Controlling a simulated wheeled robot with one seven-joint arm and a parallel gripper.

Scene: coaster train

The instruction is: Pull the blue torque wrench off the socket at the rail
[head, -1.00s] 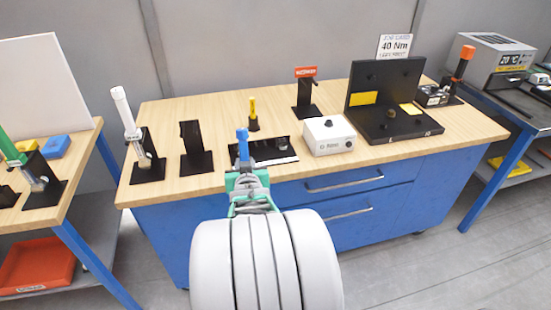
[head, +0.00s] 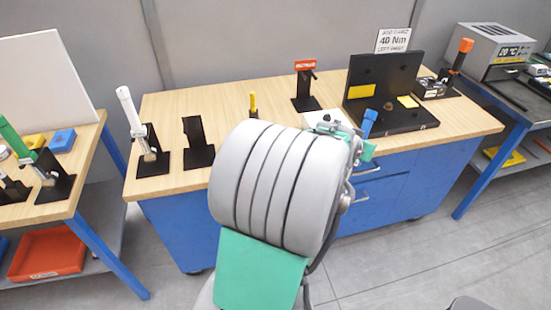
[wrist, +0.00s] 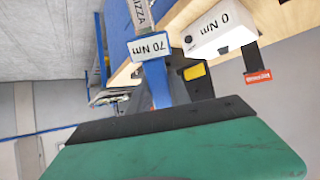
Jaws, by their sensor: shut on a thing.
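The blue torque wrench shows as a blue handle (head: 369,122) at my gripper (head: 358,146), in front of the bench's right half in the head view. In the wrist view the wrench (wrist: 157,85) has a white tag reading 70 Nm, and its grey shaft runs out of the top of the picture. My gripper is shut on the blue handle; a dark pad and green finger (wrist: 180,148) fill the bottom of the wrist view. The wrench's far end is out of view or hidden, so I cannot tell whether it touches a socket. I cannot make out the rail.
The wooden bench (head: 180,103) carries a black board (head: 385,75) with yellow patches, a red-sign stand (head: 304,88), a white-handled wrench (head: 130,112) and a black stand (head: 197,145). A white box (wrist: 213,33) shows in the wrist view. My arm hides the bench's front middle.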

